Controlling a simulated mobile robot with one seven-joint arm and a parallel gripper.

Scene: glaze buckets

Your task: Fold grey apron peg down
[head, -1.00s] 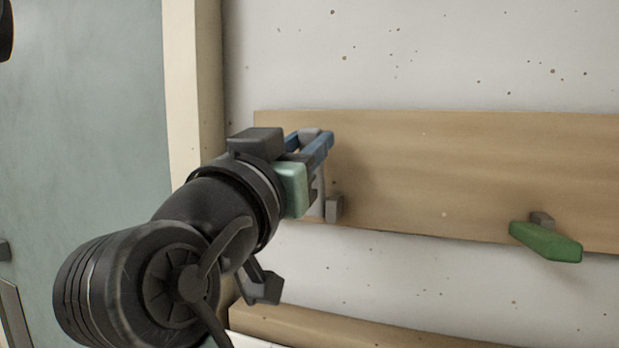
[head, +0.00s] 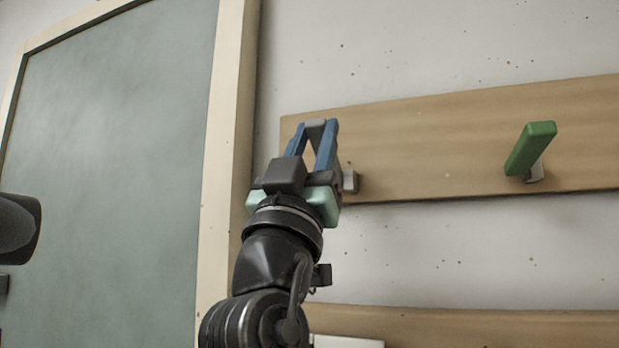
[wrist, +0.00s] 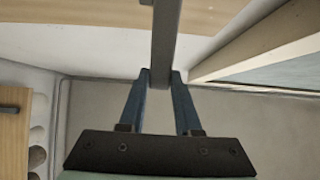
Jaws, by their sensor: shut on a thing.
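The grey apron peg (head: 315,124) is near the left end of a wooden wall board (head: 440,155). Only its end shows in the head view; my gripper hides most of its length. A small grey block (head: 350,181) shows on the board just right of my gripper. My gripper (head: 316,133) has its blue fingers shut on the peg's end. In the wrist view, the peg (wrist: 166,40) runs as a straight grey bar from the top edge down to between the fingertips (wrist: 158,78). I cannot tell its exact tilt.
A green peg (head: 530,148) juts from the same board on the right, clear of my gripper. A framed grey-green panel (head: 120,150) stands at the left. A second wooden board (head: 480,328) runs below. Bare speckled wall lies between the boards.

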